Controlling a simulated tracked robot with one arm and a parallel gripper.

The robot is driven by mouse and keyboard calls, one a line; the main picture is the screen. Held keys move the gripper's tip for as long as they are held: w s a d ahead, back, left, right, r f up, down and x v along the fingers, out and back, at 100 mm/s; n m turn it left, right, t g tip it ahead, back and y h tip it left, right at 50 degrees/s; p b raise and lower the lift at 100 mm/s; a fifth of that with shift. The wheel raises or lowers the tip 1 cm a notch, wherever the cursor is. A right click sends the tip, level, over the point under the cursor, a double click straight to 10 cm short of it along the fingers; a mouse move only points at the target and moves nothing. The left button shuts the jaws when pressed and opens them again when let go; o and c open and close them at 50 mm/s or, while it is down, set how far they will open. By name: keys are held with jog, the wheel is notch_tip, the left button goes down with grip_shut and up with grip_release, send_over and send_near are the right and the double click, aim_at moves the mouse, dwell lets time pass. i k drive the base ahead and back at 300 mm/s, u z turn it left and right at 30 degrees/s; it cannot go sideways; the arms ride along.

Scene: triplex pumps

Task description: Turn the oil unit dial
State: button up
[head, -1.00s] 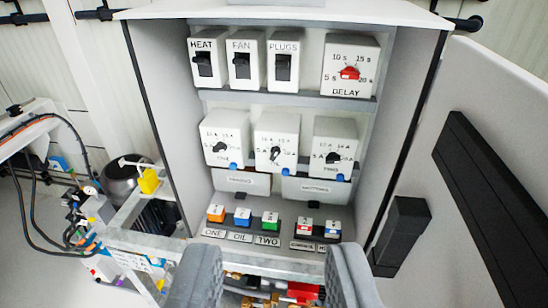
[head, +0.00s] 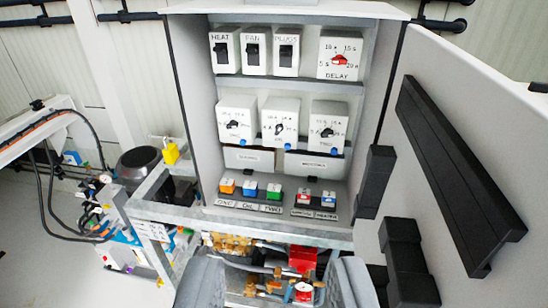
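The oil unit (head: 280,110) is the middle white box in the cabinet's middle row. Its small dark dial (head: 279,129) is on the front face; the lettering under it is small and only partly readable. My gripper (head: 275,265) is at the bottom of the view, its two grey fingers wide apart with nothing held between them. It is well apart from the dial and lower in the picture. The fingers do not cover the dial.
Similar dial units flank the oil unit: one on the left (head: 236,121) and one on the right (head: 327,127). Switches and a delay unit (head: 340,55) sit above, coloured buttons (head: 250,189) below. An open door (head: 450,130) stands at right. Pipes and valves (head: 300,262) show beneath.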

aim_at(279, 128)
jog(key=k, duration=0.6)
jog(key=u, duration=1.9)
jog(key=i, duration=1.05)
jog(key=z, duration=2.8)
jog(key=i, duration=0.85)
jog(key=z, duration=0.05)
